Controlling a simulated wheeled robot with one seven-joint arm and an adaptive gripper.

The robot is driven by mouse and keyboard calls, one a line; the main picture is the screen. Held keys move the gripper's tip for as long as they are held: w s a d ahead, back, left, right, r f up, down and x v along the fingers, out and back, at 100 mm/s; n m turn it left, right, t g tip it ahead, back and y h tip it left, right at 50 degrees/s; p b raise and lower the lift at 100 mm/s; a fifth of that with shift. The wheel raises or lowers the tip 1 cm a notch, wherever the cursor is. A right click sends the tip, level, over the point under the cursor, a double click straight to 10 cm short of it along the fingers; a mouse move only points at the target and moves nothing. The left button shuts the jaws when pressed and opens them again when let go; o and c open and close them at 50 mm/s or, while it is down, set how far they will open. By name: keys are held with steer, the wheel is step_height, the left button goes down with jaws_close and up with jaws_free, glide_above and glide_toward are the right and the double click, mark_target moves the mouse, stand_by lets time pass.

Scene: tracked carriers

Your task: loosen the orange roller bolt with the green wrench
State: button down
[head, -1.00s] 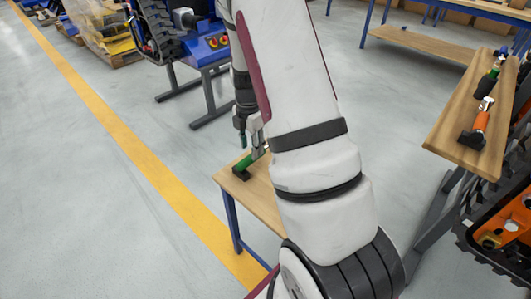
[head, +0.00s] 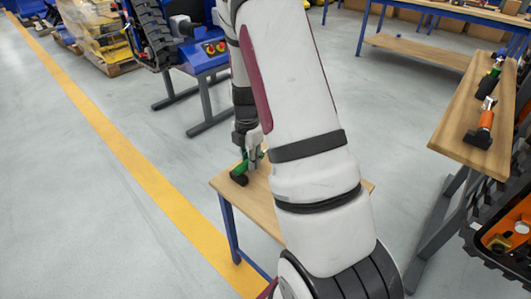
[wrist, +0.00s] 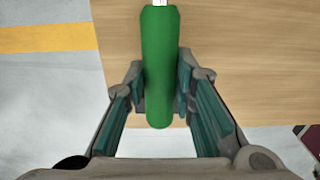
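The green wrench shows its thick green handle (wrist: 160,65) in the wrist view, with a bit of metal shaft at the top edge; its head is out of that view. My gripper (wrist: 161,88) has a finger on each side of the handle, with the tips against it. In the head view, my gripper (head: 250,155) is low over the small wooden table, and the green handle (head: 242,166) shows beside it, with a dark piece at its near end. An orange tracked carrier (head: 514,222) is cut off at the right edge. I cannot pick out the orange roller bolt.
The small wooden table (head: 262,205) has blue legs. A wooden shelf (head: 455,130) at the right holds an orange-handled tool (head: 486,120) and others. A blue machine (head: 205,55) stands behind on the left. The floor around the yellow line (head: 120,145) is clear.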

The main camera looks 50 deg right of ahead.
steer(key=shift+r, duration=0.1)
steer(key=shift+r+p, duration=2.4)
steer(key=shift+r, duration=1.05)
step_height(320, 180, up, 8)
steer(key=p, duration=0.6)
steer(key=s+p, duration=0.7)
steer(key=s, duration=1.3)
